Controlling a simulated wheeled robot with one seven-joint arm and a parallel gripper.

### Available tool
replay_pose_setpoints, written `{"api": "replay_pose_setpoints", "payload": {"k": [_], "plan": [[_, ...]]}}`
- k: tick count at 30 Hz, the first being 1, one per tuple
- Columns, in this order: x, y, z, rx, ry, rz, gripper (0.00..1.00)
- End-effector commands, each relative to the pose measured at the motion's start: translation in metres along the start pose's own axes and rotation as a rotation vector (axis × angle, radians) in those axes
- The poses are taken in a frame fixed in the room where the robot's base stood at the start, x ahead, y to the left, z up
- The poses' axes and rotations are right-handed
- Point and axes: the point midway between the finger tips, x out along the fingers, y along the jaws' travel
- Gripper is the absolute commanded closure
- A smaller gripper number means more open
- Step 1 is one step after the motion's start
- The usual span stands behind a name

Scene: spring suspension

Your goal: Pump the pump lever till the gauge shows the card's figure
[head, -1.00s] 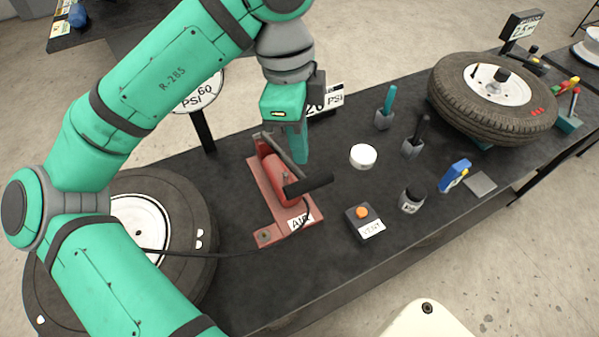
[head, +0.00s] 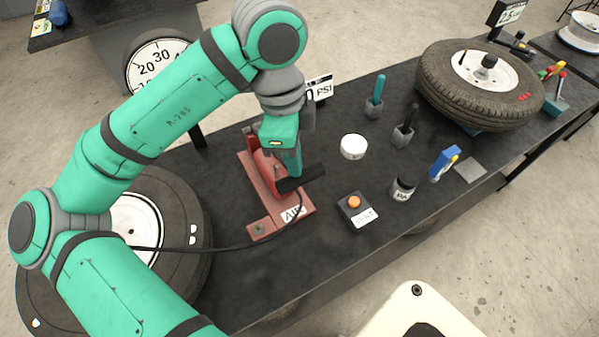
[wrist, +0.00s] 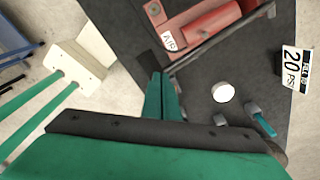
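The red pump (head: 262,190), labelled AIR, lies on the dark bench; it also shows at the top of the wrist view (wrist: 205,22). Its lever ends in a black handle (head: 308,178), seen in the wrist view (wrist: 148,62) just by the fingertips. My gripper (head: 294,172) has its teal fingers together at the handle; they seem to touch it. The round gauge (head: 155,55) stands behind my arm, which covers its lower part; 20 and 30 show, but I cannot read the needle. The card (wrist: 295,68) reads 20 PSI; in the head view my arm partly hides it (head: 321,89).
A black box with an orange VENT button (head: 354,202), a white round lid (head: 354,146), tool holders (head: 403,137), a dark jar (head: 402,190) and a blue tool (head: 445,163) stand right of the pump. Tyres lie at both sides (head: 440,95). A hose crosses at the left.

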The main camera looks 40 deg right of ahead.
Motion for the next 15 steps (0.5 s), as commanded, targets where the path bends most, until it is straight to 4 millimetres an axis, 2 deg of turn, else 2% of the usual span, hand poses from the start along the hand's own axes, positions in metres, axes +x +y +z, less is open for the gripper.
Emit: {"api": "replay_pose_setpoints", "payload": {"k": [15], "plan": [[0.0062,0.0003,0.0005,-0.001,0.001,0.000,1.00]]}}
